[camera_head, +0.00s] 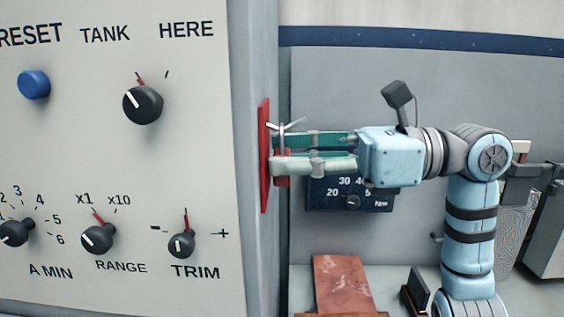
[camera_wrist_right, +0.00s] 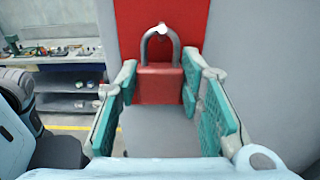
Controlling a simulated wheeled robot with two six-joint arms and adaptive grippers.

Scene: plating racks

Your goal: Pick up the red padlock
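The red padlock (camera_wrist_right: 160,82) hangs upright by its grey shackle (camera_wrist_right: 150,48) from a light peg on a red board (camera_wrist_right: 130,28). In the head view the padlock (camera_head: 281,181) shows only in part, behind my right gripper's fingertips. My right gripper (camera_head: 285,155) reaches left to the board, its fingers level. In the right wrist view its teal-padded fingers (camera_wrist_right: 160,88) stand wide apart, one on each side of the padlock's body. They are very close to its sides; I cannot make out firm contact. My left gripper is not in view.
The red board (camera_head: 264,190) is on the side of a grey cabinet with a knob panel (camera_head: 120,175). A dark dial box (camera_head: 330,200) is on the wall behind my gripper. A reddish slab (camera_head: 340,283) lies below. A cluttered shelf (camera_wrist_right: 62,75) stands at left in the wrist view.

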